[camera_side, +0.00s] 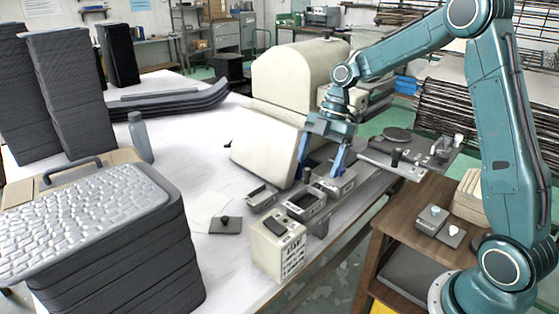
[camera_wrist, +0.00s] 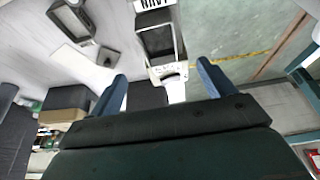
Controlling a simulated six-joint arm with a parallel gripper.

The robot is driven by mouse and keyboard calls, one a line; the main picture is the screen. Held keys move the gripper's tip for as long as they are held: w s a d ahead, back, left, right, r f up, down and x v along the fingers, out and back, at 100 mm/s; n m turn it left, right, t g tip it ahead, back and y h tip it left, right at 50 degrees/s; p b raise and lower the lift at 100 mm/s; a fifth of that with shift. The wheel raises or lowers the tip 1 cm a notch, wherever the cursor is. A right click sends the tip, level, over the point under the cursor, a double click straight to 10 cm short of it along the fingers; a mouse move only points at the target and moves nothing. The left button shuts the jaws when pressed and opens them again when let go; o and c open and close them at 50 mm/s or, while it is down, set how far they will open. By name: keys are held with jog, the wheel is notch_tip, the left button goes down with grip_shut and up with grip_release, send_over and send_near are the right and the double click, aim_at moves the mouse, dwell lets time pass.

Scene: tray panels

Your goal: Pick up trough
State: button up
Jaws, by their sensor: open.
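My gripper (camera_side: 317,175) is open, fingers pointing down, above the near edge of the work table. It also shows in the wrist view (camera_wrist: 160,70), with nothing held between the fingers. Several small grey trough-like trays stand below and beside it. One (camera_side: 261,196) lies to the left; a dark-lined one (camera_side: 306,205) is in the middle, and also shows in the wrist view (camera_wrist: 178,43). A third metal tray (camera_side: 347,184) is under the right finger. I cannot tell which is the trough. The fingers partly hide the area below.
A cream box with dark lettering (camera_side: 291,262) stands in front of the trays. A flat dark plate with a knob (camera_side: 226,226) lies left. A large cream machine (camera_side: 285,85) rises behind. Stacked dark trays (camera_side: 140,260) fill the left foreground. White tabletop is free between.

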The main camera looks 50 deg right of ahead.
send_near(305, 209)
jog(key=shift+s+a+f, duration=0.15)
jog(key=shift+a+f, duration=0.4)
jog(key=shift+a, duration=0.3)
jog(key=shift+f, duration=0.1)
jog(key=shift+x, duration=2.5)
jog(key=shift+a, duration=0.1)
jog(key=shift+c, duration=0.4)
jog(key=c, duration=1.2)
jog(key=shift+o, duration=0.2)
notch_tip(305, 209, up, 20)
